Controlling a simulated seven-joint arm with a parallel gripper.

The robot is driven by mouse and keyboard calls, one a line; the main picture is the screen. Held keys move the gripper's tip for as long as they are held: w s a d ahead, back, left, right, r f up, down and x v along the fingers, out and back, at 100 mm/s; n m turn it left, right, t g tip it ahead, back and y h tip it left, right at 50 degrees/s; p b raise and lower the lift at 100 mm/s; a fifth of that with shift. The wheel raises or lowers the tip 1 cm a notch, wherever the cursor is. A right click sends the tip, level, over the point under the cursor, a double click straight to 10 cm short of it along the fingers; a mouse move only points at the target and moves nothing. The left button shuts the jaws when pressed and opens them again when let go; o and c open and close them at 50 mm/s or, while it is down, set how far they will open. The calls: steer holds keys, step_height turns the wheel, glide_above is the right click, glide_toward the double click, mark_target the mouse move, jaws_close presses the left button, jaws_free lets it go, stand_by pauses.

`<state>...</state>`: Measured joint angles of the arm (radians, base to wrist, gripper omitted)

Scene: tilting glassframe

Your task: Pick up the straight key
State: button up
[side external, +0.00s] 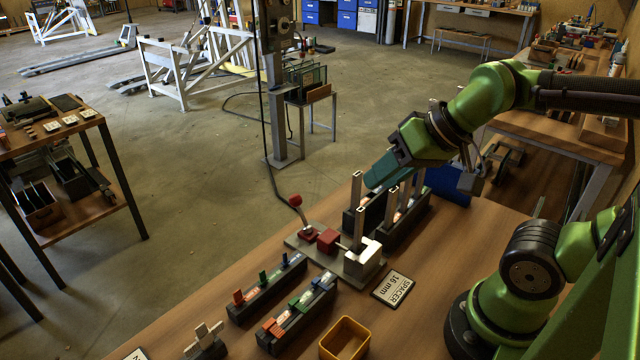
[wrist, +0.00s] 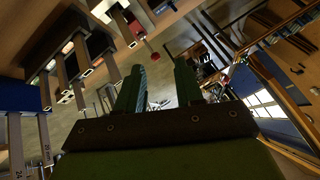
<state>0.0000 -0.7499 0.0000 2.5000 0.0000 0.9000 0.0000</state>
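I cannot tell for certain which piece is the straight key. Small red, green and blue pieces stand in two low black racks on the bench, a rear rack (side external: 262,292) and a front rack (side external: 300,318). A pale cross-shaped piece (side external: 205,336) stands in a small dark holder at the front left. My gripper (side external: 376,178) is raised above the tall bars, well away from the low racks. In the wrist view its two green fingers (wrist: 158,85) are apart with nothing seen between them.
Tall upright metal bars (side external: 358,190) stand in black racks below my gripper. A metal fixture (side external: 363,260) with a red block and a red-knobbed lever is at the bench's middle. A "SPACER 16 mm" plate (side external: 392,288) and a yellow tray (side external: 345,338) lie nearer.

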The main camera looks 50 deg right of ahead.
steer(key=n+g+h, duration=0.2)
steer(key=n+g, duration=0.2)
steer(key=g, duration=0.3)
glide_above(285, 255)
step_height(285, 255, down, 4)
step_height(285, 255, down, 17)
steer(key=shift+w+r, duration=0.1)
jaws_close()
